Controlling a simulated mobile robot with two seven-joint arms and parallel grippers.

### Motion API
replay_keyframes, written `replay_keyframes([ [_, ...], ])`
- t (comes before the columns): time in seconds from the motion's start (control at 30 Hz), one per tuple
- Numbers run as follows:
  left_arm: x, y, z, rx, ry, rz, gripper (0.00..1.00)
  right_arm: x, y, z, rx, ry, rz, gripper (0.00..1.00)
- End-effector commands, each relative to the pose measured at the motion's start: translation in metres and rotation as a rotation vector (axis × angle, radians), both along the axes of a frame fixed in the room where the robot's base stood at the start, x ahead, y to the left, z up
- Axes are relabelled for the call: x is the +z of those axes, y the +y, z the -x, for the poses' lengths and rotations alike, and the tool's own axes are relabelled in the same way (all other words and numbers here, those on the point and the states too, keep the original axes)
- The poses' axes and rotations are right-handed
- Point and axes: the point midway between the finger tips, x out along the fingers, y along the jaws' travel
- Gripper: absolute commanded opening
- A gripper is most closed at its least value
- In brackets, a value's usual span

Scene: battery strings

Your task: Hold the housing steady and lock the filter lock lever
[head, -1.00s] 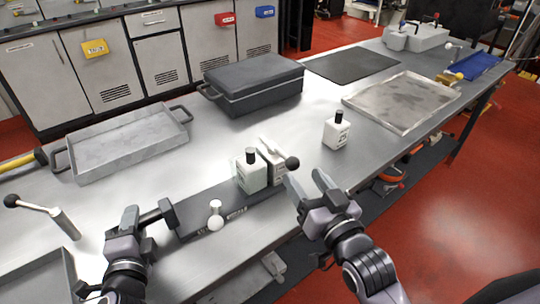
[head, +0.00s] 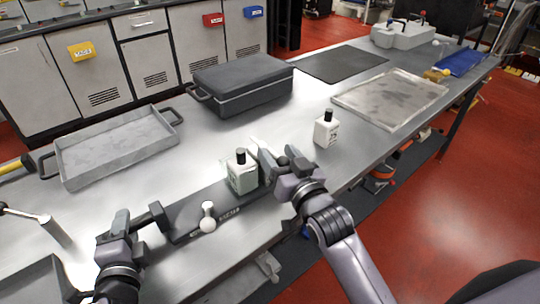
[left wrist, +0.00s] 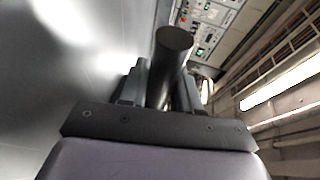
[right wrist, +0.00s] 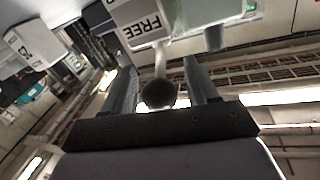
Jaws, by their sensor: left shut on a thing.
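The dark housing (head: 182,232) lies on the steel bench, with a bar handle (head: 150,217) at its left end. My left gripper (head: 124,228) is shut on this handle, whose dark round bar shows between the fingers in the left wrist view (left wrist: 174,42). The lock lever's black ball (right wrist: 158,94) sits between the spread fingers of my right gripper (right wrist: 163,85), with gaps at both sides. In the head view my right gripper (head: 281,164) hides most of the lever.
A white-knobbed post (head: 208,217) rises at the housing's front. A grey tray (head: 118,150), a dark case (head: 241,88) and a shallow metal tray (head: 390,98) stand farther back. The bench's front edge is close.

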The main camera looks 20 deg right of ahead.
Motion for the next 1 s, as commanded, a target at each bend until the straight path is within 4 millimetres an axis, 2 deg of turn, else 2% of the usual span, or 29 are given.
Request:
replay_keyframes([
  [0.03, -0.010, -0.002, 0.003, -0.002, 0.024, 0.001, 0.00, -0.001, 0.000, 0.000, 0.000, 0.000, 0.000, 0.45],
  [0.17, -0.010, -0.002, 0.003, -0.003, 0.024, 0.001, 0.00, -0.001, 0.000, 0.000, 0.000, 0.000, 0.000, 0.03],
  [0.2, -0.010, -0.002, 0.003, -0.003, 0.024, 0.001, 0.00, -0.001, 0.000, 0.000, 0.000, 0.000, 0.000, 0.00],
  [0.57, -0.010, -0.002, 0.003, -0.003, 0.024, 0.001, 0.00, 0.000, -0.001, -0.001, 0.029, -0.004, 0.003, 0.00],
  [1.0, -0.010, -0.002, 0.003, -0.004, 0.023, 0.000, 0.00, 0.001, -0.010, -0.006, 0.216, -0.008, 0.011, 0.00],
])
